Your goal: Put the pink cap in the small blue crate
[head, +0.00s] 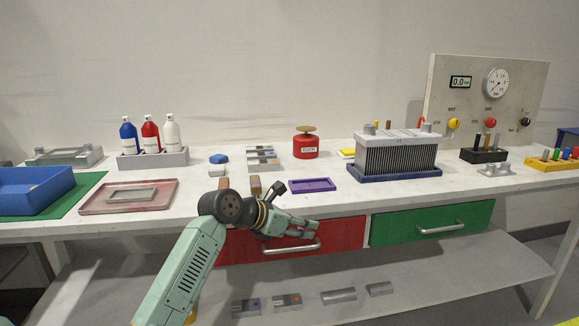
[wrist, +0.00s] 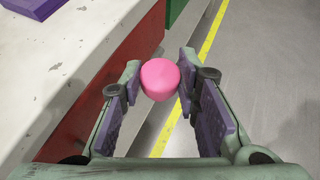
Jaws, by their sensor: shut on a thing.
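My gripper (head: 308,230) is in front of the red drawer, below the table's front edge. In the wrist view, my gripper (wrist: 160,78) is shut on the pink cap (wrist: 159,80), which sits between the fingertips. I cannot make out the cap in the head view. A blue crate (head: 38,205) stands at the far left of the table, partly on a green mat and cut off by the picture edge. Another blue container (head: 568,138) is cut off at the far right edge. I cannot tell for certain which is the small crate.
A pink tray (head: 95,208), a purple tray (head: 312,185) and a finned block (head: 398,155) stand on the table. Bottles (head: 150,135) and a red can (head: 306,146) stand farther back. The red drawer (head: 345,236) and green drawer (head: 430,222) are below the tabletop.

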